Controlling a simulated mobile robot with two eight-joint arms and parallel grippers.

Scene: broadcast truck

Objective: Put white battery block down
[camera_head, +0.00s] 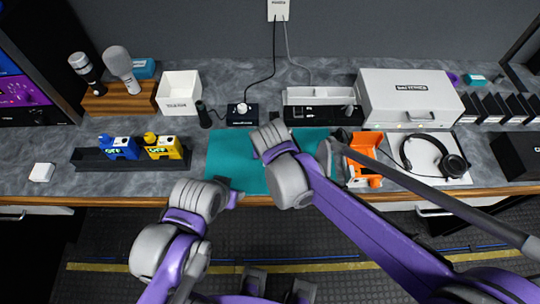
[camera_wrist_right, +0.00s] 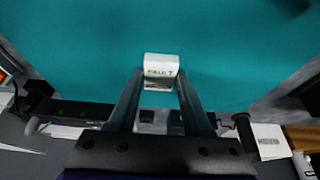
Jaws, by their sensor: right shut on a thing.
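My right gripper (camera_wrist_right: 160,85) is shut on a small white battery block (camera_wrist_right: 161,64) marked "FAULT". The block sits between its two fingertips, with the teal mat (camera_wrist_right: 80,40) behind it. Whether it touches the mat I cannot tell. In the head view my right gripper (camera_head: 268,138) is over the back part of the mat (camera_head: 228,155), and the block is hidden there. My left gripper (camera_head: 233,193) is low at the mat's front edge; its fingers are too unclear to judge. Another small white block (camera_head: 42,172) lies on the counter at far left.
A dark tray (camera_head: 90,160) holds a blue and a yellow battery unit left of the mat. An orange holder (camera_head: 362,165) and headphones (camera_head: 450,163) stand to the right. Behind are a white bin (camera_head: 178,90), a black device (camera_head: 242,117) and a white case (camera_head: 410,97).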

